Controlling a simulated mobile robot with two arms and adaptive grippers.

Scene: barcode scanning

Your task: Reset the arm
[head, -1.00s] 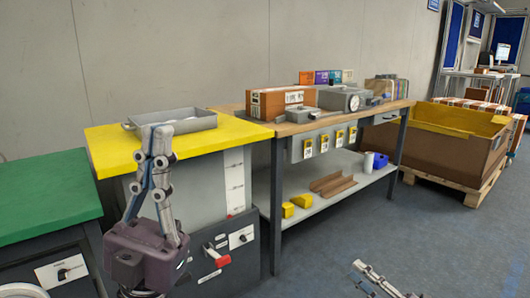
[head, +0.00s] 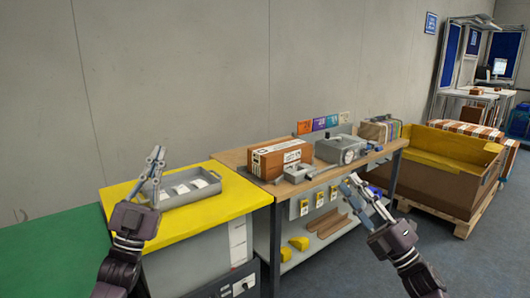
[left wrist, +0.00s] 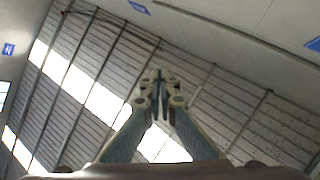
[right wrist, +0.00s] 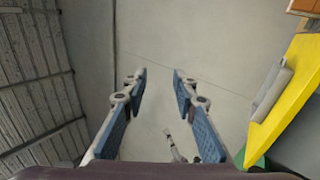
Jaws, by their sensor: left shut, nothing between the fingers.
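My left gripper (head: 157,156) points upward in front of the grey tray on the yellow-topped counter, with its fingers together and nothing between them. Its closed fingers fill the middle of the left wrist view (left wrist: 158,82), against the ceiling. My right gripper (head: 352,184) is raised in front of the wooden workbench, pointing up and to the left. In the right wrist view (right wrist: 158,78) its two fingers stand apart with nothing between them. Both grippers look clear of the surfaces behind them.
The grey tray (head: 206,196) holds several white items on the yellow counter (head: 238,195). The workbench (head: 232,158) carries a brown-and-white box (head: 280,157) and a grey device with a dial (head: 335,149). A large bin (head: 445,178) stands right; a green surface (head: 50,255) lies left.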

